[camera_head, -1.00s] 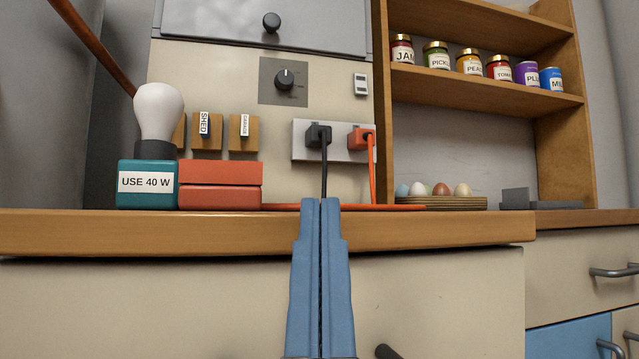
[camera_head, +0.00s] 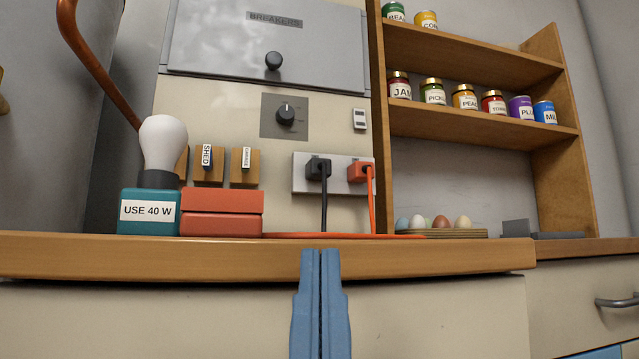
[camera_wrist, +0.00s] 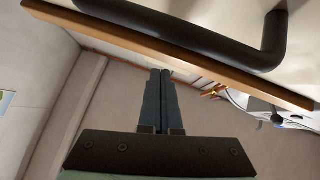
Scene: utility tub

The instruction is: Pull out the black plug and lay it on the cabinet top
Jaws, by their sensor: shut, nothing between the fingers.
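The black plug (camera_head: 318,169) sits in the left socket of the outlet plate (camera_head: 303,180) on the wall panel. Its black cord hangs straight down behind the cabinet top (camera_head: 180,256). My gripper (camera_head: 320,252) is shut and empty, fingers pointing up. In the head view its tips overlap the front edge of the cabinet top, below the plug and apart from it. In the wrist view my gripper (camera_wrist: 160,72) also shows shut, with no plug in sight.
An orange plug (camera_head: 359,172) is right of the black one; its orange cord lies along the top. A red box (camera_head: 221,213) and a bulb (camera_head: 163,143) on a teal box (camera_head: 150,211) stand left. A tray of eggs (camera_head: 441,234) is right. A dark bar handle (camera_wrist: 200,45) crosses the wrist view.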

